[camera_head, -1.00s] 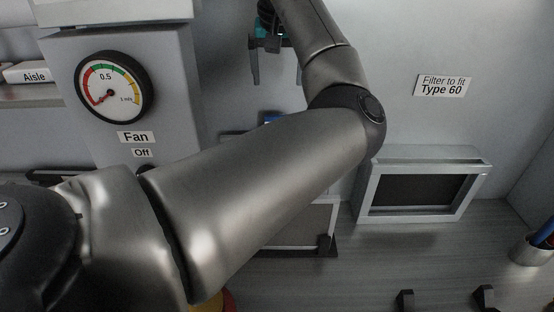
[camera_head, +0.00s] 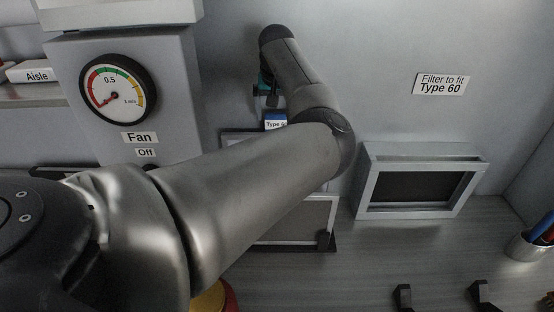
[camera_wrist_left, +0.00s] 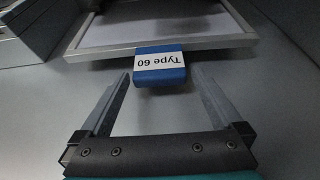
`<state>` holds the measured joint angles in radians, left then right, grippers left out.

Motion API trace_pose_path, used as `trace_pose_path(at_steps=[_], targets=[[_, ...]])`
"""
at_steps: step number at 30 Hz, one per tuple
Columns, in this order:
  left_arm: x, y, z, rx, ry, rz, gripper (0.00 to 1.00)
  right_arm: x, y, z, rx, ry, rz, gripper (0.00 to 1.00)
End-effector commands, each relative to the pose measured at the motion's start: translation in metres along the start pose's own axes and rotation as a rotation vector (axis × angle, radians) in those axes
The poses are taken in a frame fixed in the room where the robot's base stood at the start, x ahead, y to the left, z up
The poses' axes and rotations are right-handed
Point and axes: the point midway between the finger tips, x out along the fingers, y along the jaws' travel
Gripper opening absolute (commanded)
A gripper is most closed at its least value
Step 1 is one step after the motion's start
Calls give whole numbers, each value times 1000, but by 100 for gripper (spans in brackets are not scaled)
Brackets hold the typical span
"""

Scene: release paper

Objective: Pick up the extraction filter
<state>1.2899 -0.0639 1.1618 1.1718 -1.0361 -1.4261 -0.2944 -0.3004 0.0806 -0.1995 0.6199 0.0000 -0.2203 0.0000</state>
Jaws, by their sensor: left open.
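The extraction filter is a thin framed panel with a blue tab labelled "Type 60". In the head view the blue tab (camera_head: 275,120) shows just above my left arm, which hides much of what is behind it. In the left wrist view the filter's pale frame (camera_wrist_left: 215,43) is at the top and the blue tab (camera_wrist_left: 160,70) points toward my gripper. My left gripper (camera_wrist_left: 161,76) is open, one finger on each side of the tab, with gaps showing. In the head view the left gripper (camera_head: 265,92) is small and partly hidden behind my arm.
A grey-framed panel (camera_head: 300,222) stands low behind my arm. A fan gauge (camera_head: 117,88) is at left.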

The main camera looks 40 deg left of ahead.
Motion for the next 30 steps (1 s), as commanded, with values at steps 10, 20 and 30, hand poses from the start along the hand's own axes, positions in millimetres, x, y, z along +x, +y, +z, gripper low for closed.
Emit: trace_pose_path(at_steps=[10,20,30], targets=[[15,0,1,-1,-1,0,100,-1,-1,0,0,0,-1,50],[14,0,1,0,0,0,68,-1,-1,0,-1,0,-1,50],[14,0,1,0,0,0,30,-1,-1,0,0,0,-2,50]])
